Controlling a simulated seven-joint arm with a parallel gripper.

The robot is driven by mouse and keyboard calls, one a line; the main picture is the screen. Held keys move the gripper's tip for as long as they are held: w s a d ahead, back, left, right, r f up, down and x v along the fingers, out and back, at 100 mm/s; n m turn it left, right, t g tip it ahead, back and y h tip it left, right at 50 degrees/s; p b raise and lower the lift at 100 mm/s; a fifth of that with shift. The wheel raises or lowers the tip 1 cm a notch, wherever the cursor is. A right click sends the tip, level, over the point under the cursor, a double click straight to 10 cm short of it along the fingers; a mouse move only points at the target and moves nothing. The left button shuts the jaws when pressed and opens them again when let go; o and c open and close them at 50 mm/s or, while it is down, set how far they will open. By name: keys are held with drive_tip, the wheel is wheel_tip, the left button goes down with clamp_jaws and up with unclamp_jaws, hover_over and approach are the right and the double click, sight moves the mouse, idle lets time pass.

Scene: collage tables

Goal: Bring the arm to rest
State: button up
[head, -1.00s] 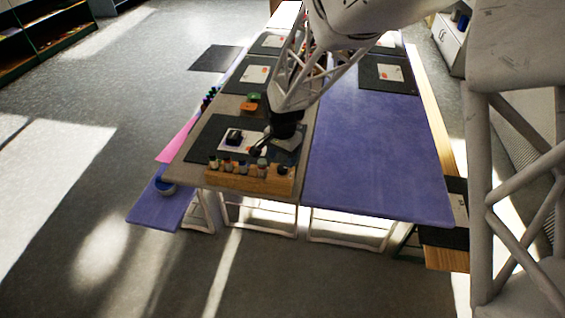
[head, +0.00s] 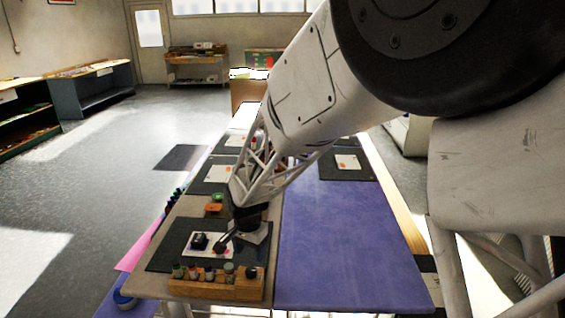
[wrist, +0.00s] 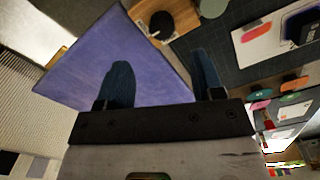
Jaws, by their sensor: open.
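My gripper (wrist: 162,76) is open in the wrist view. Its two dark blue fingers stand apart with nothing between them but the purple tabletop beyond. In the head view my gripper (head: 228,242) hangs at the end of my white lattice arm, low over the near dark mat (head: 168,252). It looks close to a white card (head: 213,254) with a small black item (head: 199,241) on it. I cannot tell its exact height above the mat.
A wooden rack (head: 215,288) of several small bottles stands at the table's near edge. An orange block (head: 213,209) lies behind the mat. The purple tabletop (head: 335,240) to the right is bare. Shelves (head: 95,85) stand at the far left.

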drive_tip(key=s+d+r+n+t, duration=0.1)
drive_tip(key=s+d+r, duration=0.4)
drive_tip(key=d+r, duration=0.3)
drive_tip(key=s+d+r+n, duration=0.1)
drive_tip(key=s+d+r, duration=0.45)
drive_tip(key=d, duration=0.55)
drive_tip(key=s+d+r+n, duration=0.1)
drive_tip(key=s+d+r, duration=0.1)
drive_tip(key=s+d, duration=0.4)
drive_tip(key=s+d+r+n+t, duration=0.1)
drive_tip(key=s+d+r, duration=0.2)
drive_tip(key=s+d, duration=0.3)
drive_tip(key=shift+s+d+r+t, duration=0.3)
drive_tip(key=shift+s+d+r, duration=0.05)
drive_tip(key=shift+s, duration=2.35)
drive_tip(key=shift+c, duration=0.2)
